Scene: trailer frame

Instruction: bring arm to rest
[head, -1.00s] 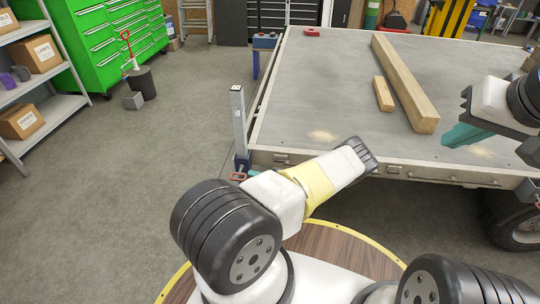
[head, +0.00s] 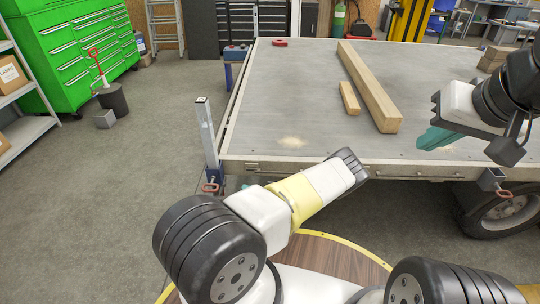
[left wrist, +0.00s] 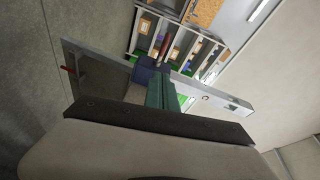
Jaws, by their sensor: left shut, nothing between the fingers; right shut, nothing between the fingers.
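My left gripper (left wrist: 162,92) shows in the left wrist view as green-teal fingers, shut with nothing between them. Beyond them are a blue clamp and a grey metal bar. In the head view my left arm reaches in from the bottom left across the front of the trailer; its fingers cannot be made out clearly there. My right gripper (head: 436,138) is at the right in the head view, above the trailer's near edge. Its teal fingers are shut and empty.
The flat trailer bed (head: 270,110) carries a long wooden beam (head: 370,85), a short wood block (head: 349,98) and a red item (head: 279,43). A grey post (head: 206,135) stands at its near left corner. A green tool cabinet (head: 75,50) stands left.

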